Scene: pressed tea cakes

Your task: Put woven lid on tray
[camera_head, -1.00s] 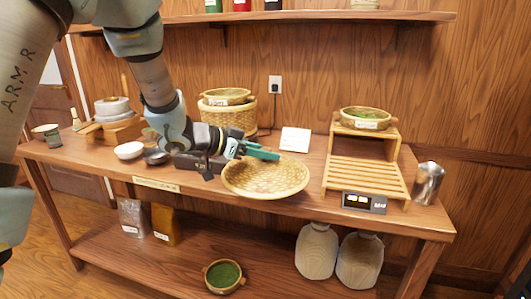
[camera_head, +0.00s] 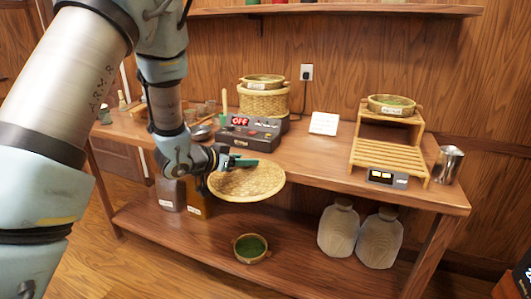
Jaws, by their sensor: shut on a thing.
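My gripper (camera_head: 243,161) is shut on the rim of the round woven lid (camera_head: 250,184), at the lid's upper side in the picture. The lid is held nearly level at the table's front edge, over part of the lower shelf. Three small woven trays show: one with green leaf (camera_head: 392,105) on top of the bamboo stand, one with a paper label (camera_head: 263,82) on the stacked basket, and one with green contents (camera_head: 250,248) on the lower shelf. The frames do not tell which tray the lid belongs to.
A black device with a red "OFF" display (camera_head: 250,133) stands behind my gripper. A slatted bamboo stand (camera_head: 387,155) with a small display, a metal cup (camera_head: 447,164) and a white card (camera_head: 323,123) are to the right. The tabletop's middle is clear.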

